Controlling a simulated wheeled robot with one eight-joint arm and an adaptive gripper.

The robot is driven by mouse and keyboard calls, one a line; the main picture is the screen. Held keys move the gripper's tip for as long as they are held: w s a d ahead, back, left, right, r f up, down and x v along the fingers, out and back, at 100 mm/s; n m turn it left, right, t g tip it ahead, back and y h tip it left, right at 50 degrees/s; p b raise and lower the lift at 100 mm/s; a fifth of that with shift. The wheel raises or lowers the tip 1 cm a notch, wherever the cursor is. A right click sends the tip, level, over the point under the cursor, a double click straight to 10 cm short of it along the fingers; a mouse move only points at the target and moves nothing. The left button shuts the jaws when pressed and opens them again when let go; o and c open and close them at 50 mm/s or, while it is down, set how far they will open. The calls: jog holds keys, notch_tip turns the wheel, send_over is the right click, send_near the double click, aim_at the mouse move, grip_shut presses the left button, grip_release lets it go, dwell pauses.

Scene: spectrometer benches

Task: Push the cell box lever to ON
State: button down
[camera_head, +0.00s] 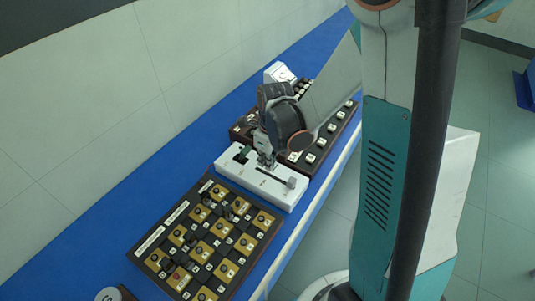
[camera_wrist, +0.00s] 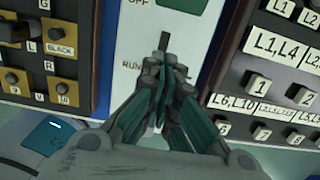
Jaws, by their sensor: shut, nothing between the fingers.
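The cell box looks to be the white box (camera_head: 234,164) on the blue bench, between two dark panels. In the wrist view its white face (camera_wrist: 205,42) carries the labels OFF and RUN; I read no ON. A green part sits at its left end in the head view. A dark slot and a small grey block (camera_head: 291,183) show toward its right end; I cannot tell whether this block is the lever. My gripper (camera_head: 266,162) points down over the middle of the box, fingers shut and empty. In the wrist view its fingertips (camera_wrist: 164,42) are beside RUN and hide part of the face; contact is unclear.
A dark panel with brass plates and knobs (camera_head: 209,240) lies in front of the box. Another panel with pale keys (camera_head: 318,142) lies behind it. Both stand close to the box. The blue bench top (camera_head: 100,205) is bare along the wall.

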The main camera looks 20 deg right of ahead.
aim_at(244, 154)
jog(key=shift+w+a+f, duration=0.2)
jog(key=shift+w+f, duration=0.1)
jog(key=shift+w, duration=0.05)
jog(key=shift+w+a+r, duration=0.45)
jog(key=shift+w, duration=0.15)
jog(key=shift+w+a+r, duration=0.4)
jog(key=shift+w, duration=0.2)
